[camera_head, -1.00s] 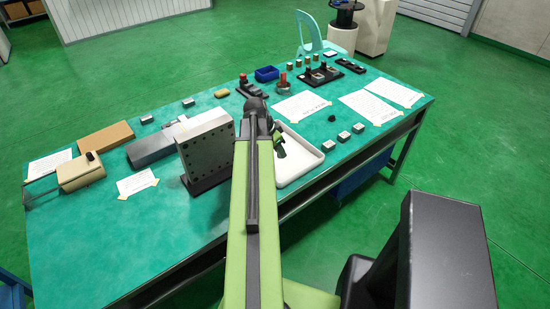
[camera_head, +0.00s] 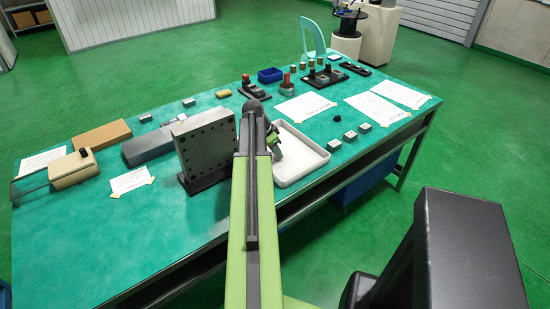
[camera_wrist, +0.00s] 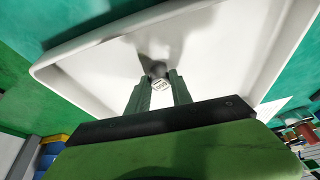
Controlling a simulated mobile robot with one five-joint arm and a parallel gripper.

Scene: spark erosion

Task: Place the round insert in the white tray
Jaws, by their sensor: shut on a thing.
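The white tray (camera_head: 308,157) lies on the teal table top, to the right of my arm in the head view. In the wrist view the tray (camera_wrist: 230,62) fills most of the picture below my gripper. My gripper (camera_wrist: 158,82) is shut on the round insert (camera_wrist: 158,70), a small grey piece with a pale marked face between the green fingertips. A shadow falls on the tray floor beside it. I cannot tell how high the insert is above the floor. In the head view my gripper (camera_head: 274,142) is over the tray's left part, and the insert cannot be made out.
A grey perforated block (camera_head: 206,148) stands upright close left of my arm. Several small metal blocks (camera_head: 350,136) sit right of the tray. A blue bin (camera_head: 270,75) and black fixtures (camera_head: 325,77) stand farther back. Paper sheets lie around.

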